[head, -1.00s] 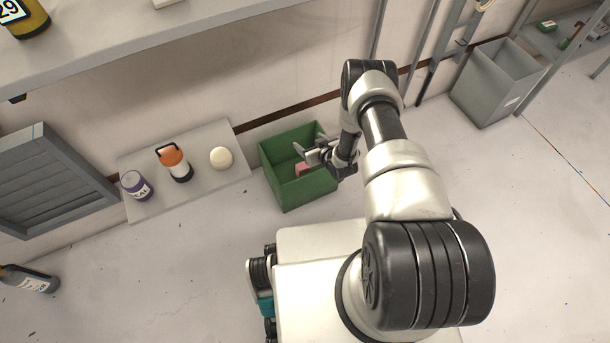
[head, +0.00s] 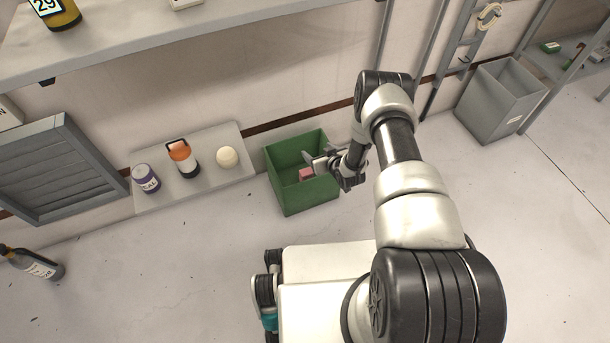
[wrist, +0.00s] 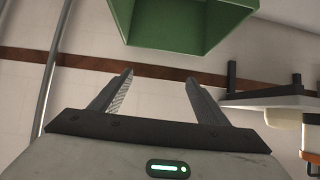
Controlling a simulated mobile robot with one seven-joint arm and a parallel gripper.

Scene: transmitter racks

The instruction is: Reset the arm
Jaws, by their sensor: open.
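My gripper (head: 318,163) is at the right side of the green bin (head: 284,193) in the head view, its fingers by the bin's right rim. In the wrist view my gripper (wrist: 160,85) has its two fingers spread apart with nothing between them. The green bin (wrist: 185,38) shows at the top of that view, beyond the fingertips. A small pink-red block (head: 306,174) lies inside the bin. My arm reaches from the base at the lower right, bent at the elbow.
A bottle (head: 34,263) is on the floor at far left. A grey bin (head: 499,98) stands at right. Floor in front is clear.

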